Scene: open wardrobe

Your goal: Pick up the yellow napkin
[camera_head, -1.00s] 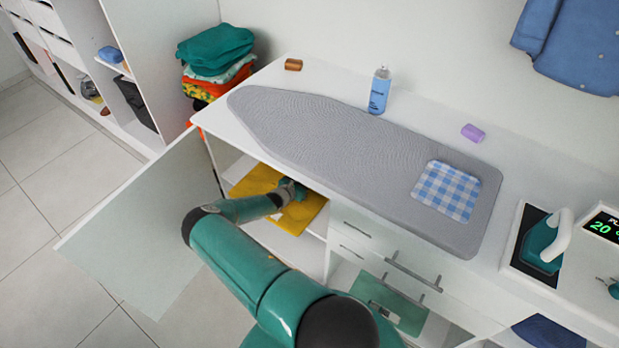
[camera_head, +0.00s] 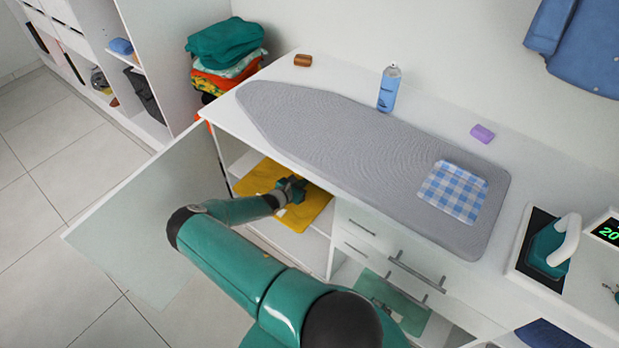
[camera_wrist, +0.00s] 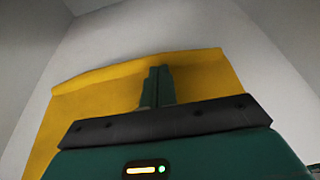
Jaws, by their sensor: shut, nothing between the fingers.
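The yellow napkin (camera_head: 262,176) lies spread flat on a shelf inside the open cabinet under the ironing board, and its front part reaches toward the shelf edge. In the wrist view the napkin (camera_wrist: 92,92) fills the middle, with its far edge slightly raised or folded. My gripper (camera_head: 298,186) is inside the cabinet over the napkin. In the wrist view my gripper (camera_wrist: 159,72) has its fingers together with nothing between them, pointing at the napkin's far part. Whether the fingertips touch the cloth I cannot tell.
The open cabinet door (camera_head: 150,225) stands left of my arm. The grey ironing board (camera_head: 370,160) covers the top above the shelf, with a blue checked cloth (camera_head: 453,191) on it. Drawers (camera_head: 358,226) border the opening on the right. An iron (camera_head: 550,245) stands at the right.

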